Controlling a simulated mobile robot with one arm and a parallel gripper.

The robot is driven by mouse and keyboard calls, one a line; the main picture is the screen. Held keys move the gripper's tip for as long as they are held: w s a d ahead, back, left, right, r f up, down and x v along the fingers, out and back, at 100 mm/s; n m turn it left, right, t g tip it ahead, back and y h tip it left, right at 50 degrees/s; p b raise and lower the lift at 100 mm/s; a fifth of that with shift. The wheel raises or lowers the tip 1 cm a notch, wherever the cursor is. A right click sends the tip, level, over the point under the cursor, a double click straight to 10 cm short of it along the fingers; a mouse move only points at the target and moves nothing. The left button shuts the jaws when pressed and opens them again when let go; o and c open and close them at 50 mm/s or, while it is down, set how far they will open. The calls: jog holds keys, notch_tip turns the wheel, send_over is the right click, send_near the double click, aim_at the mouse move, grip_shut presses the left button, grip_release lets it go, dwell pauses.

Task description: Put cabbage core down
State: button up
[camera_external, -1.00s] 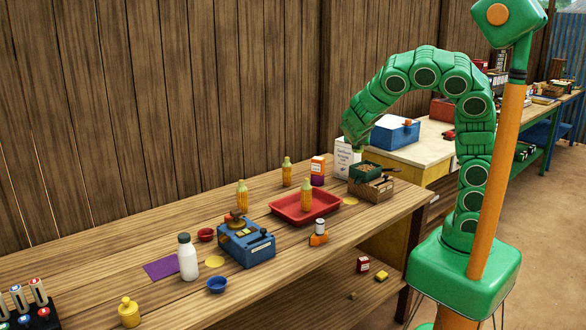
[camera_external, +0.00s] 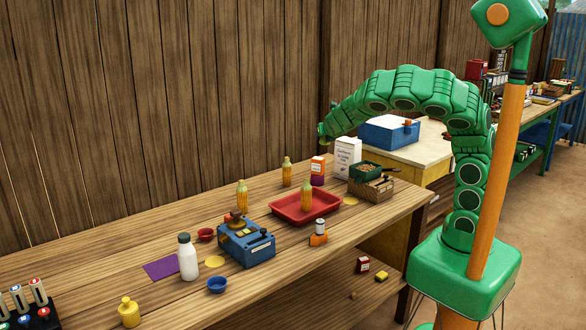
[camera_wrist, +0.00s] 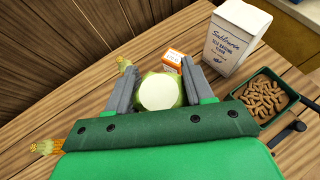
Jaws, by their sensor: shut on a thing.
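The cabbage core (camera_wrist: 158,91) shows in the wrist view as a pale green, round-ended piece between two grey fingers. My gripper (camera_wrist: 157,85) is shut on it. In the external view my gripper (camera_external: 323,133) is at the end of the green arm, high above the back of the wooden table (camera_external: 130,235); the core is hard to make out there. A red tray (camera_external: 285,208) on the table, below and left of my gripper, holds a corn cob (camera_external: 307,196).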

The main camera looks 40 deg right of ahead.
jog(key=w+a+r+n+t+y, duration=0.1)
jog(key=w+a+r+n+y, duration=0.1)
jog(key=w+a+n+y, duration=0.6)
jog(key=s+a+f+n+g+y, duration=0.3)
jog(key=a+n+g+y, duration=0.3)
jog(key=a+n+y, duration=0.3)
notch_tip(320, 180, down, 11)
jog(key=shift+n+h, duration=0.3)
jog(key=shift+w+a+f, duration=0.6)
jog(key=shift+w+f, duration=0.95)
jog(key=shift+w, duration=0.6)
jog(key=shift+w+a+f, duration=0.6)
jog(key=shift+w+f, duration=0.95)
jog(key=shift+w, duration=0.6)
jog(key=shift+w+a+f, duration=0.6)
jog(key=shift+w+f, duration=0.95)
jog(key=shift+w, duration=0.6)
jog(key=shift+f, duration=0.1)
jog(key=shift+w+a+f, duration=0.1)
jog(key=shift+w+f, duration=0.2)
jog(key=shift+f, duration=1.5)
